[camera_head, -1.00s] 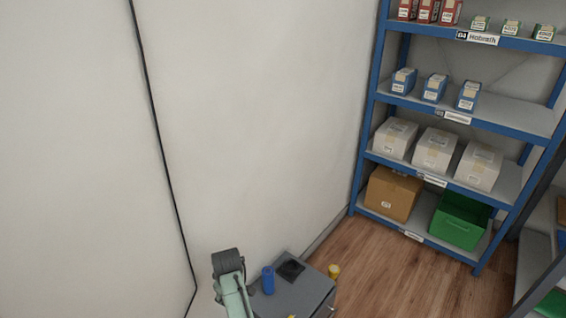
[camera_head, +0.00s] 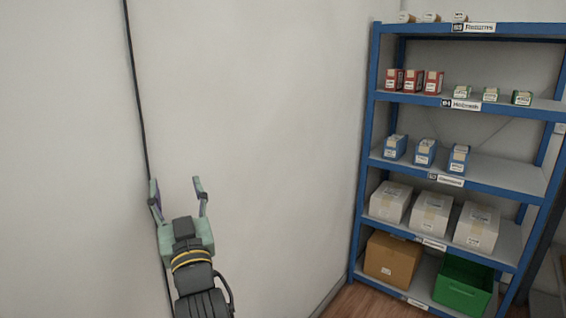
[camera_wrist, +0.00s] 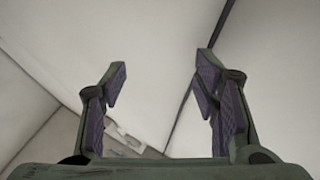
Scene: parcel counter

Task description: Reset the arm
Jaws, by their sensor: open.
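My gripper (camera_head: 178,190) is at the lower left of the head view, in front of the pale wall. Its two fingers point up and stand wide apart. In the wrist view my gripper (camera_wrist: 162,85) shows both fingers with dark purple pads and nothing between them. My wrist runs down from the gripper to the bottom edge of the head view.
A blue shelf unit (camera_head: 368,150) stands at the right. It bears small boxes, white parcels (camera_head: 432,212), a brown carton (camera_head: 392,258) and a green bin (camera_head: 463,284). Bare wall (camera_head: 280,130) lies between my gripper and the shelf. Wooden floor (camera_head: 355,302) shows below.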

